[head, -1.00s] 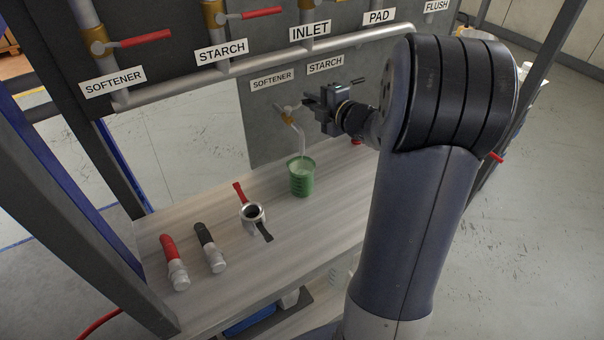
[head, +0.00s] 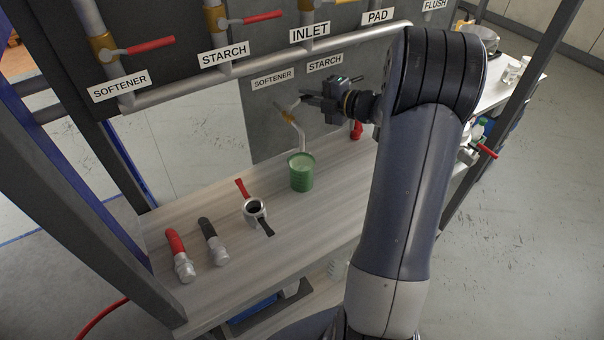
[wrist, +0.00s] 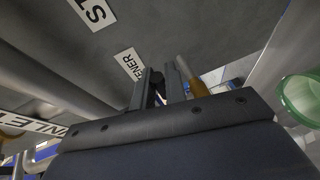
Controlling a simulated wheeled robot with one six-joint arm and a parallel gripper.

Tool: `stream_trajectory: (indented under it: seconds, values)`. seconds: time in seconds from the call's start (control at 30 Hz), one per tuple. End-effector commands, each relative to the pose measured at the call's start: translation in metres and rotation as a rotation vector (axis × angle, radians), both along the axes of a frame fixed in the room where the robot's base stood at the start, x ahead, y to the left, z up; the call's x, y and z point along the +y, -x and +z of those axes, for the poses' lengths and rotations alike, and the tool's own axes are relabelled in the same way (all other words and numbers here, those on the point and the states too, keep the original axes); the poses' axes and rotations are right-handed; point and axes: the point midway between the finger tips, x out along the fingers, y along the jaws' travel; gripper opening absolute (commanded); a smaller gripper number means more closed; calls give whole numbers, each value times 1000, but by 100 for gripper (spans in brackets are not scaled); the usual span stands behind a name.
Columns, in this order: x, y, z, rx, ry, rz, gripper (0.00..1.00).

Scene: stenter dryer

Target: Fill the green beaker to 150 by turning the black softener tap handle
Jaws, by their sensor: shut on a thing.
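The green beaker (head: 301,178) stands upright on the bench under the spout of the brass softener tap (head: 287,114). Pale liquid shows high inside it, but I cannot read its scale. In the wrist view, part of the beaker (wrist: 300,98) is at the right edge. My gripper (head: 308,99) is at the tap, below the small SOFTENER and STARCH labels. In the wrist view, my gripper (wrist: 160,76) has its two fingers around a dark piece, the black tap handle (wrist: 158,88). Most of the handle is hidden by the fingers. I cannot tell whether liquid is running.
A metal fitting with red and black handles (head: 254,210) stands left of the beaker. A red-handled tool (head: 179,255) and a black-handled tool (head: 212,242) lie further left. Pipes with red-handled valves (head: 140,47) run above. A red object (head: 357,130) stands behind my arm.

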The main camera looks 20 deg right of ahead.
Motion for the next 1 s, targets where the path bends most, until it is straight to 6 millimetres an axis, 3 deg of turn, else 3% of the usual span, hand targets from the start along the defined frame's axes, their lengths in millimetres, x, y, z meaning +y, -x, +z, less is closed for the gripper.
stream_trajectory:
  seconds: [0.27,0.57,1.0]
  values:
    - [0,0,0,-1,0,-1,34]
    - [-3,3,1,-2,2,-4,34]
    - [-33,45,11,-2,1,-5,34]
